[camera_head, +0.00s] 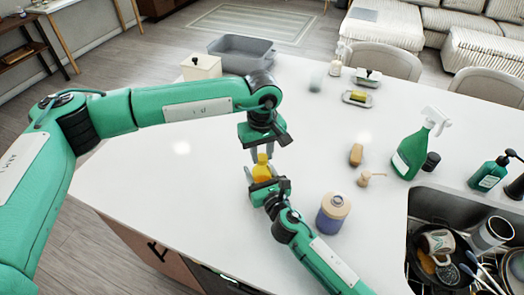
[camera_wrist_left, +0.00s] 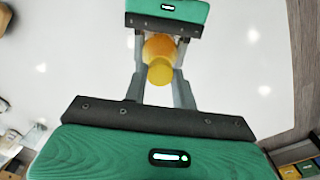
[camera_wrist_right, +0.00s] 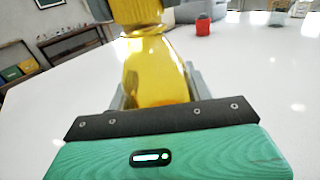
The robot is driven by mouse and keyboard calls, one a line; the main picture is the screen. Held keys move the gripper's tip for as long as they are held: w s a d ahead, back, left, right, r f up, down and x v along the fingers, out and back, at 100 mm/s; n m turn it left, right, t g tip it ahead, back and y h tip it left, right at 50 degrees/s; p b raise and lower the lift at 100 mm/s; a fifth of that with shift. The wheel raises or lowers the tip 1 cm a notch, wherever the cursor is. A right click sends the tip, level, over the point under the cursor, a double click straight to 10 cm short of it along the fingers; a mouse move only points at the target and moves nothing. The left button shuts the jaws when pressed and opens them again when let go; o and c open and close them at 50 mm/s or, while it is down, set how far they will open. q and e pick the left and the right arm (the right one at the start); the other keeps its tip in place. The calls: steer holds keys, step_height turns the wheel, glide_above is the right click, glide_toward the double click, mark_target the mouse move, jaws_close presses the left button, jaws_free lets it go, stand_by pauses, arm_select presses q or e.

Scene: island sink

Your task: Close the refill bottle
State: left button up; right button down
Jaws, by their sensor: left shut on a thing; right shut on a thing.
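The refill bottle (camera_head: 262,172) is yellow and stands upright near the counter's left front edge. My right gripper (camera_head: 263,179) is shut on the bottle body from the front, low down. My left gripper (camera_head: 261,157) comes from above, its fingers pointing down, and is shut on the cap. The left wrist view shows the cap (camera_wrist_left: 160,72) between the left fingers, in line with the bottle. Whether the cap is fully seated is hidden.
A wooden brush (camera_head: 356,154), a green spray bottle (camera_head: 412,150) and the sink (camera_head: 420,200) with dishes are to the right. A grey basin (camera_head: 243,50) sits behind.

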arm_select(q)
steer(key=m, duration=0.3)
steer(key=shift+m, duration=0.4)
steer(key=m, duration=0.4)
steer(key=shift+m, duration=0.3)
steer(key=m, duration=0.7)
steer(key=shift+m, duration=0.3)
steer(key=o, duration=0.9)
steer(key=shift+o, duration=0.2)
steer(key=shift+r, duration=2.25)
